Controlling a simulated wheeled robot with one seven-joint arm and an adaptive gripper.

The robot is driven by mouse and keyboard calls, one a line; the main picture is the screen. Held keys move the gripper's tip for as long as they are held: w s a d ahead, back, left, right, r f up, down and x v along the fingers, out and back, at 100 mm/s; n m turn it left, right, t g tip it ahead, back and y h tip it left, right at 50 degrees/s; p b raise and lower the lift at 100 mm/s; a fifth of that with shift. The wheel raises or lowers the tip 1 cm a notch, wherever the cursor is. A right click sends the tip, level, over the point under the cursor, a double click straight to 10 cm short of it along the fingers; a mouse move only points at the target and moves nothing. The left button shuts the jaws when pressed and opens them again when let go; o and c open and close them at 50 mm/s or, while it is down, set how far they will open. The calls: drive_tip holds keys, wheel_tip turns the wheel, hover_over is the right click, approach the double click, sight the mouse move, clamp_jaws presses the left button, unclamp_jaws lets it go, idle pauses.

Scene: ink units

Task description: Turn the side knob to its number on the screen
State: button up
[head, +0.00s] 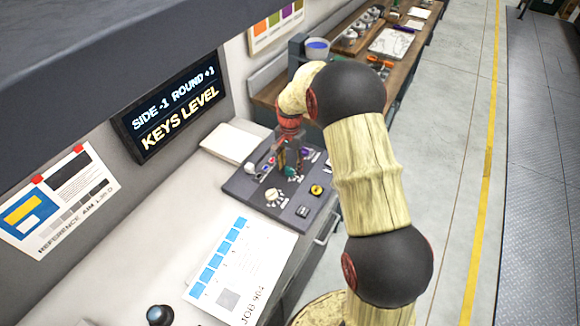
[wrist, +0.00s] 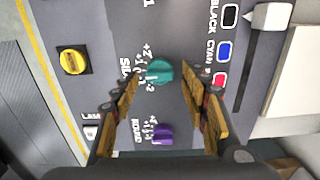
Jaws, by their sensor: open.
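The screen (head: 170,105) reads "SIDE -1 ROUND +1" above "KEYS LEVEL". The teal side knob (wrist: 159,71) sits on the dark panel (head: 247,188), with a printed scale from +2 to -2 beside it. A pale mark shows on the knob, but I cannot tell exactly which number it points at. My gripper (head: 290,160) is over the panel, pointing down. In the wrist view its two fingers stand open on either side of the teal knob, with visible gaps. The purple round knob (wrist: 163,133) lies below it in that view, between the fingers.
A yellow button (wrist: 73,60) and a lamp switch (wrist: 90,132) are at left in the wrist view. Black, blue and red keys (wrist: 224,52) and a white slider handle (wrist: 272,16) are at right. A printed job sheet (head: 240,262) lies on the white bench.

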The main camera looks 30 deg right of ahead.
drive_tip(key=shift+f, duration=0.25)
drive_tip(key=shift+c, duration=0.5)
drive_tip(key=c, duration=1.1)
